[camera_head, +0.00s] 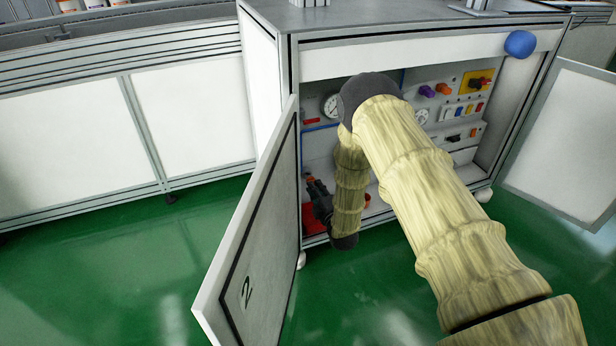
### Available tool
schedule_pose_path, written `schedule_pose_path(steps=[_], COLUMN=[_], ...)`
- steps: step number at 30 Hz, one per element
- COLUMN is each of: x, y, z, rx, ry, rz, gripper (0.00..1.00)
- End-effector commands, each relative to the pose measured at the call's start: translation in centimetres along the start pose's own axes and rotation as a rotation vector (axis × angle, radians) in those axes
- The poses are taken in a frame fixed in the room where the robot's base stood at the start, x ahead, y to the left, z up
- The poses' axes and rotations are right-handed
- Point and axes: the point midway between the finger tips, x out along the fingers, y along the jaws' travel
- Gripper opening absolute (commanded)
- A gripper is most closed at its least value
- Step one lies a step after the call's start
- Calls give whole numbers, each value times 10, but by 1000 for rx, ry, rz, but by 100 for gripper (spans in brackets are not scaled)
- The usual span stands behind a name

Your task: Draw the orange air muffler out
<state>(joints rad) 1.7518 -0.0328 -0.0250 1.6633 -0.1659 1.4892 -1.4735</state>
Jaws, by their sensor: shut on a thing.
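My gripper (313,186) is black and sits low at the left side of the open cabinet, just inside the door edge. It is shut on a small orange piece (311,181) that looks like the orange air muffler. Only its end shows past the fingers. I cannot tell whether it is still seated in a fitting. Another orange part (443,89) is on the back panel, beside a purple one (427,91). My arm hides the middle of the panel.
The open door (250,235) marked 2 stands close to the left of my gripper. The right door (565,140) is open too. A red bin (313,219) lies below my gripper. A gauge (331,104), a yellow plate (470,82) and a blue ball (520,44) are higher up.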

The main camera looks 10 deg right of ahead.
Motion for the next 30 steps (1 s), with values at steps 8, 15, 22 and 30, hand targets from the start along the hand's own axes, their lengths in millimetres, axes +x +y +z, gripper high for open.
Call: schedule_pose_path(steps=[8,15,22,30], x=[-4,-4,-7,-18], y=[0,0,0,1], z=[0,0,0,-1], rx=[0,0,0,-1], ry=[0,0,0,1], rz=[0,0,-1,-1], gripper=[0,0,0,0])
